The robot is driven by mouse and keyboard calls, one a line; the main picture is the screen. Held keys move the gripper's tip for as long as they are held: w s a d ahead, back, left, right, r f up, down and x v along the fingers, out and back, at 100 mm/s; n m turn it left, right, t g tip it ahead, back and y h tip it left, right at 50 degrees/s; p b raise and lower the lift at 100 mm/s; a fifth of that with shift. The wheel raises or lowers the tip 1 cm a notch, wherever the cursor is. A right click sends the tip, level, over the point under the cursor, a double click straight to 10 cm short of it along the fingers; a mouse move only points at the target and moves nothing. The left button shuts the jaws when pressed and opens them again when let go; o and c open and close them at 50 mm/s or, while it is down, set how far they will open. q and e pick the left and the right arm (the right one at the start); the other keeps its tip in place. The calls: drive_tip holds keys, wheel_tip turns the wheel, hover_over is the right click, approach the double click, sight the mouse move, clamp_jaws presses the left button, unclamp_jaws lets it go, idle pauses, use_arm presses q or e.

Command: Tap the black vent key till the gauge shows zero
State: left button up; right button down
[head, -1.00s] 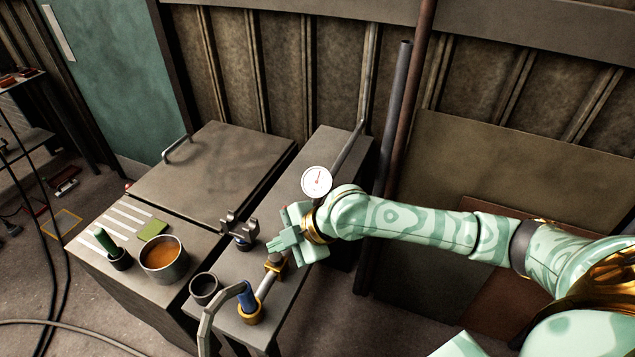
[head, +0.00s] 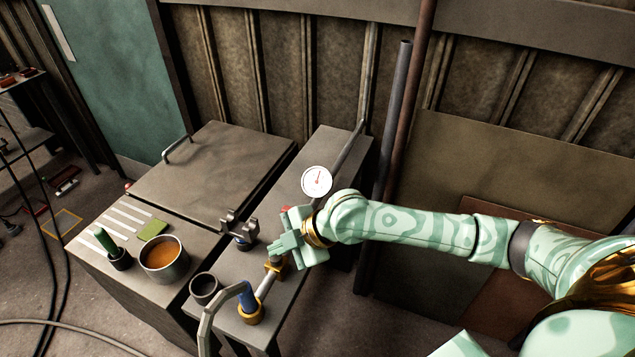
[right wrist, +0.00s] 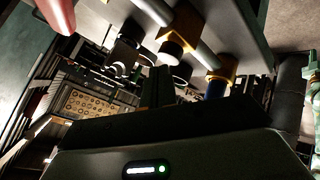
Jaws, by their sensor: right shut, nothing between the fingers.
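The gauge (head: 316,181) is a white round dial with a thin red needle pointing roughly upward; its figures are too small to read. My right gripper (head: 273,247) is shut and empty, just above the small brass-coloured block (head: 274,267) on the pipe. A dark round cap (right wrist: 170,52) in the right wrist view, beside a brass bracket, may be the black vent key. In the head view my gripper largely covers that spot, so I cannot tell whether they touch. The shut fingers (right wrist: 156,85) show dark in the wrist view. My left gripper is out of view.
A blue cylinder (head: 247,297) stands in a brass ring at the pipe's near end, beside a dark cup (head: 204,288). A forked grey stand (head: 238,232) is left of my gripper. A pot of orange-brown liquid (head: 164,258) stands on the left bench.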

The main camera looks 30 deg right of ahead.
sight(281, 257)
drive_tip(key=shift+f, duration=0.45)
idle(0.4)
drive_tip(key=shift+r+p, duration=1)
wheel_tip(281, 257, up, 6)
drive_tip(key=p, duration=0.6)
drive_tip(key=shift+p, duration=0.4)
